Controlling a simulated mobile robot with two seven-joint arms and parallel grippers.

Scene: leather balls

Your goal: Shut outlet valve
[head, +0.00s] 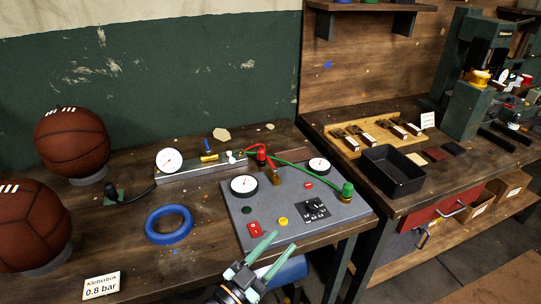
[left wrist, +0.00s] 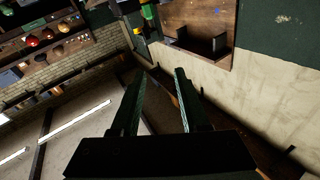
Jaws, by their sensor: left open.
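A brass valve (head: 209,157) with a blue lever (head: 208,145) sits on a grey metal bar (head: 200,168) at the back of the left bench. The lever stands roughly upright. I cannot tell from a label which fitting is the outlet valve. A red fitting (head: 262,155) and a green fitting (head: 347,190) are joined by a green hose. My left gripper (head: 284,242) is open and empty at the front edge of the grey panel, apart from the valve. In the left wrist view its fingers (left wrist: 158,75) are spread with nothing between them. My right gripper is not in view.
The grey panel (head: 307,234) carries gauges, a red switch and a black block. Two leather balls (head: 72,141) stand at the left, near a blue ring (head: 169,224) and a 0.8 bar card (head: 101,286). A black tray (head: 392,178) lies on the right bench.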

